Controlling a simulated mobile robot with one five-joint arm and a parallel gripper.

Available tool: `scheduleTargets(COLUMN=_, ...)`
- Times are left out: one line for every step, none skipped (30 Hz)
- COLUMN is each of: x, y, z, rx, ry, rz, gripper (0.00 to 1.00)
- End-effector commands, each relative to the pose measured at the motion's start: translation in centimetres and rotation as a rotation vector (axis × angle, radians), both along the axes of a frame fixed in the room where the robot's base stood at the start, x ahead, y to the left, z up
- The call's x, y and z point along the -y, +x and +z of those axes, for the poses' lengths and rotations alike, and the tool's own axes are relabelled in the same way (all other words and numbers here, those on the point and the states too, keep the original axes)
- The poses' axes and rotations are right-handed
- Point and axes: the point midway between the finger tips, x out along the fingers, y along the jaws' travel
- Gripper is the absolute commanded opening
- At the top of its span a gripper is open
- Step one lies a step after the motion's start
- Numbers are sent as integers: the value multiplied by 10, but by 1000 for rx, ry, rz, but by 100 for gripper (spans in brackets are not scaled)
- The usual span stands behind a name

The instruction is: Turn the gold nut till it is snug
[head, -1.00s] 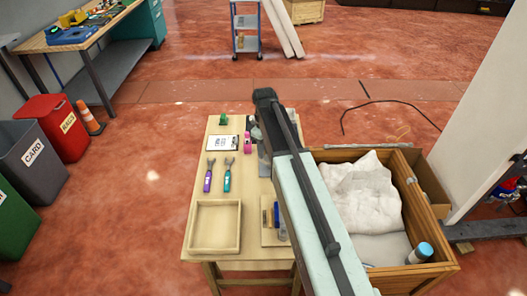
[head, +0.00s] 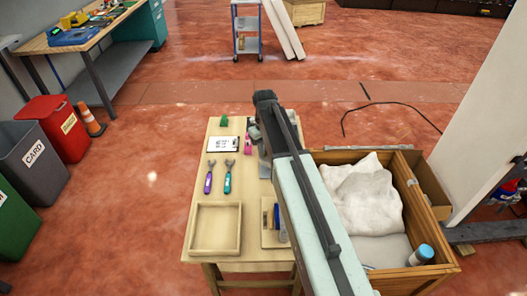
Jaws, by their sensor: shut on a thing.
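My gripper (head: 254,132) is at the far end of my arm, over the right side of the wooden table, and mostly hidden by the arm. It is shut on what looks like a pink-handled spanner (head: 248,146), of which only the pink part shows. A grey fixture (head: 264,168) shows in part beside my arm. I cannot see the gold nut, so I cannot tell how the spanner sits on it. A purple-handled spanner (head: 208,182) and a teal-handled spanner (head: 228,182) lie side by side on the table.
The table (head: 203,262) also bears a clipboard (head: 223,144), a green object (head: 224,121), an empty wooden tray (head: 215,252) and a small board with a blue item (head: 282,228). A wooden crate (head: 437,263) with white cloth stands close on the right.

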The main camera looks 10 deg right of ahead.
Motion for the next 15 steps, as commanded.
scheduleTargets(x=0, y=0, z=0, rx=1, ry=0, rz=-42, gripper=0)
scheduleTargets(x=0, y=0, z=0, rx=0, ry=0, rz=-70, gripper=0)
scheduleTargets(x=0, y=0, z=0, rx=0, ry=0, rz=-108, gripper=0)
scheduleTargets(x=0, y=0, z=0, rx=0, ry=0, rz=-136, gripper=0)
scheduleTargets(x=-1, y=0, z=0, rx=0, ry=0, rz=-164, gripper=0)
scheduleTargets(x=-1, y=0, z=0, rx=0, ry=0, rz=-200, gripper=0)
scheduleTargets(x=-1, y=0, z=0, rx=0, ry=0, rz=-227, gripper=0)
scheduleTargets(x=-1, y=0, z=0, rx=0, ry=0, rz=-253, gripper=0)
scheduleTargets(x=-1, y=0, z=0, rx=0, ry=0, rz=-286, gripper=0)
scheduleTargets(x=-1, y=0, z=0, rx=0, ry=0, rz=-311, gripper=0)
scheduleTargets(x=-1, y=0, z=0, rx=0, ry=0, rz=-334, gripper=0)
scheduleTargets(x=-1, y=0, z=0, rx=0, ry=0, rz=-364, gripper=0)
scheduleTargets(x=-1, y=0, z=0, rx=0, ry=0, rz=-386, gripper=0)
scheduleTargets(x=-1, y=0, z=0, rx=0, ry=0, rz=-407, gripper=0)
scheduleTargets(x=-1, y=0, z=0, rx=0, ry=0, rz=-433, gripper=0)
